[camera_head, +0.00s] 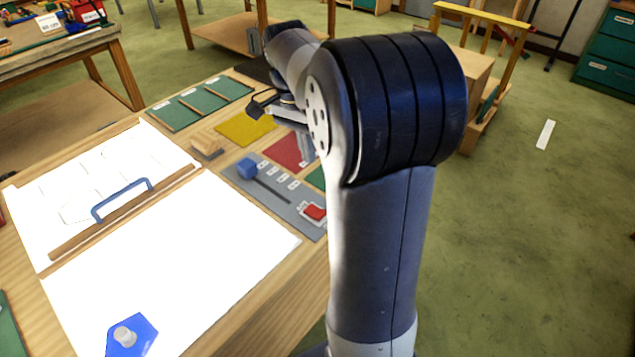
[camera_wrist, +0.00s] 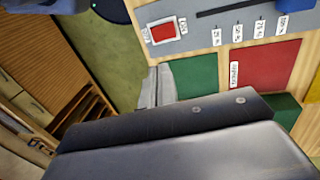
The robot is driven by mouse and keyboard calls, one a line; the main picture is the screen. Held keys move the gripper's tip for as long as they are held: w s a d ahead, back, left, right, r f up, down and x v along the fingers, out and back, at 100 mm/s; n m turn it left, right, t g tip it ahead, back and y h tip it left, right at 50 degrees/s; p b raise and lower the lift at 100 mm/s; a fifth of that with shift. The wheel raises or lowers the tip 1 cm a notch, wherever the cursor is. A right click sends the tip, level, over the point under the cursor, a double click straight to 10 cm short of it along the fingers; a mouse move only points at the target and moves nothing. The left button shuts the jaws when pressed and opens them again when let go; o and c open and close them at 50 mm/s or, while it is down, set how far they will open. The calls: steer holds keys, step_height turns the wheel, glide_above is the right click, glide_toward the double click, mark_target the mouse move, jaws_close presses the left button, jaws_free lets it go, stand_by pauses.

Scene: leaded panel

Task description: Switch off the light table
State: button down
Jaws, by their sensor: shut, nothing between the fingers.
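The light table (camera_head: 190,270) glows bright white across both its panels, so its light is on. The grey control panel (camera_head: 232,177) lies along its right side. It has a blue slider knob (camera_head: 247,168) at its far end and a red switch (camera_head: 314,212) at its near end. The red switch also shows at the top of the wrist view (camera_wrist: 163,31). My gripper (camera_head: 305,153) is shut and empty, pointing down beyond the control panel. In the wrist view its fingertips (camera_wrist: 157,76) appear below the red switch, beside a green swatch, apart from the switch.
Red (camera_head: 287,150), yellow (camera_head: 244,128) and green swatches lie on the wooden top beyond the control panel. My arm hides part of the right edge.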

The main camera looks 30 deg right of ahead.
mark_target(320, 213)
steer(key=shift+s, duration=0.1)
stand_by(0.3)
steer(key=f, duration=0.4)
steer(key=s+f, duration=0.1)
steer(key=f, duration=0.4)
steer(key=s+f, duration=0.1)
steer(key=f, duration=0.3)
steer(key=shift+s+d+f, duration=0.25)
steer(key=shift+d+f, duration=0.15)
steer(key=shift+s+d+f+t+b, duration=0.1)
steer(key=shift+s+f+t+b, duration=0.15)
steer(key=shift+f+b, duration=0.3)
steer(key=shift+s+t+y+b, duration=0.15)
steer(key=shift+t+y+b, duration=0.2)
steer(key=shift+b, duration=0.1)
steer(key=shift+r, duration=0.2)
steer(key=shift+f, duration=0.1)
